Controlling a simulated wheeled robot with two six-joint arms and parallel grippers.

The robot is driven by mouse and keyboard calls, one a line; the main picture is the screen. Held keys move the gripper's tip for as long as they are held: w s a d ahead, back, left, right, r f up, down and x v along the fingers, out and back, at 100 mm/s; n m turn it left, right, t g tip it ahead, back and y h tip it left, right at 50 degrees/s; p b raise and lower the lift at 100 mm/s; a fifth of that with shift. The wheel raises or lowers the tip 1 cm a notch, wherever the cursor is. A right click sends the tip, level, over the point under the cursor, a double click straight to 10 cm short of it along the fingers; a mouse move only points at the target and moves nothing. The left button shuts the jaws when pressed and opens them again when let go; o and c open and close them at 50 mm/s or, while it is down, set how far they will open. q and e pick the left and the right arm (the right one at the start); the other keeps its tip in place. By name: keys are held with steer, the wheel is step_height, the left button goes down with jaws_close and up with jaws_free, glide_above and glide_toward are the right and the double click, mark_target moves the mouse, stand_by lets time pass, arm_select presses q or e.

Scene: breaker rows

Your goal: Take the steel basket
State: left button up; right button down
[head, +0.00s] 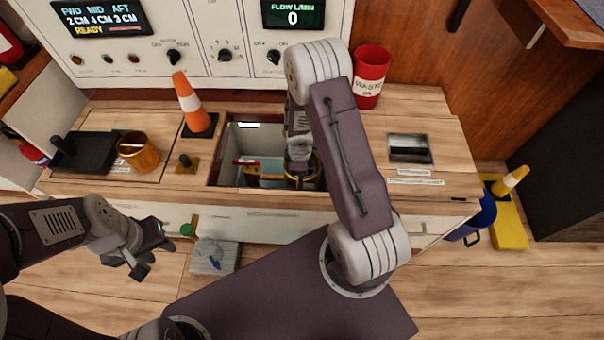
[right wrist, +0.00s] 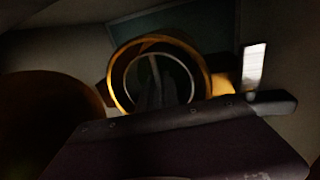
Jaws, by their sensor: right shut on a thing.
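The recessed well (head: 228,165) in the wooden counter holds a brass housing (head: 318,172) at its right side. My right arm reaches down into the well, and its fingers are hidden in the head view. In the right wrist view, a brass ring (right wrist: 117,75) surrounds a thin grey ring, which looks like the rim of the steel basket (right wrist: 128,72). My right gripper (right wrist: 158,98) reaches into this ring and is shut on the basket; the contact is too dark to see clearly. My left gripper (head: 150,252) is open and empty in front of the counter.
A brass cup (head: 138,152), black tray (head: 88,152) and orange cone (head: 190,104) stand left of the well. A red waste bin (head: 370,76) stands behind right. Well walls closely surround my right wrist. The counter's right part has free room.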

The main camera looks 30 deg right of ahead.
steer(key=shift+r, duration=0.1)
step_height(320, 180, up, 28)
steer(key=p, duration=2.6)
